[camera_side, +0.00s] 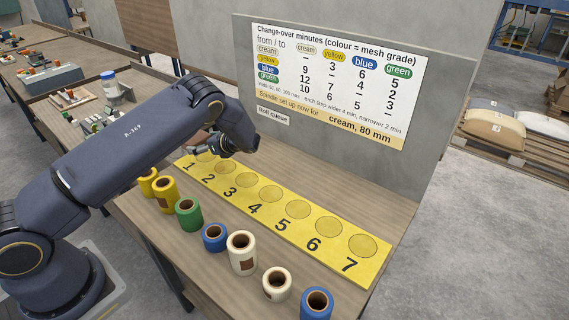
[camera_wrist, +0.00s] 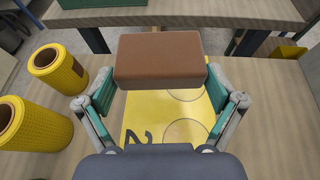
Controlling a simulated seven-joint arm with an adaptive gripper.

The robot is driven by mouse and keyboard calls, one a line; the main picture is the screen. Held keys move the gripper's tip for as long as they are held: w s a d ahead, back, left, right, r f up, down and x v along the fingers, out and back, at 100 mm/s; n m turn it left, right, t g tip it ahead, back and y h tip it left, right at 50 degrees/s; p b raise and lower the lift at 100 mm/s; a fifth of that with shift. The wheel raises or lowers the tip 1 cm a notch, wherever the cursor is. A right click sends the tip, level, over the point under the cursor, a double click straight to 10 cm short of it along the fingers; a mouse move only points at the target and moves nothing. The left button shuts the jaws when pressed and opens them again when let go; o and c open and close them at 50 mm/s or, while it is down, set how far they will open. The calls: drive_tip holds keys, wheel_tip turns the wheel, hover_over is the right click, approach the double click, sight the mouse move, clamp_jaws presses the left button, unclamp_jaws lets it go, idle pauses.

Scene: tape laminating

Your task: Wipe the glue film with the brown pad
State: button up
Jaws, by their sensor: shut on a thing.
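A brown pad (camera_wrist: 160,58) is between the two fingers of my gripper (camera_wrist: 161,92) in the wrist view. The gripper is shut on it. In the side view my gripper (camera_side: 224,150) is low over the low-number end of a yellow board (camera_side: 318,264) with numbered circles. The board also shows behind and below the pad in the wrist view (camera_wrist: 150,108). The pad cannot be made out in the side view. I cannot tell whether it touches the board. No glue film can be told apart in either view.
Several rolls stand along the table's front edge: yellow (camera_side: 165,195), green (camera_side: 188,215), blue (camera_side: 214,237) and cream (camera_side: 242,253) among them. A grey panel with a change-over chart (camera_side: 340,85) rises behind the board. Bare table (camera_side: 330,185) lies between board and panel.

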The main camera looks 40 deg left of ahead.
drive_tip(key=t, duration=0.1)
hover_over(222, 172)
drive_tip(key=shift+f+m, duration=0.3)
drive_tip(key=shift+m, duration=0.1)
drive_tip(key=shift+f, duration=3.15)
drive_tip(key=shift+w+d+f, duration=0.1)
drive_tip(key=shift+d+f, duration=0.25)
drive_tip(key=shift+f, duration=0.35)
drive_tip(key=shift+d, duration=1.5)
drive_tip(key=shift+a, duration=2)
wheel_tip(222, 172, up, 2)
drive_tip(key=shift+d+r, duration=0.1)
drive_tip(key=shift+r, duration=0.15)
wheel_tip(222, 172, up, 6)
drive_tip(key=shift+f, duration=0.2)
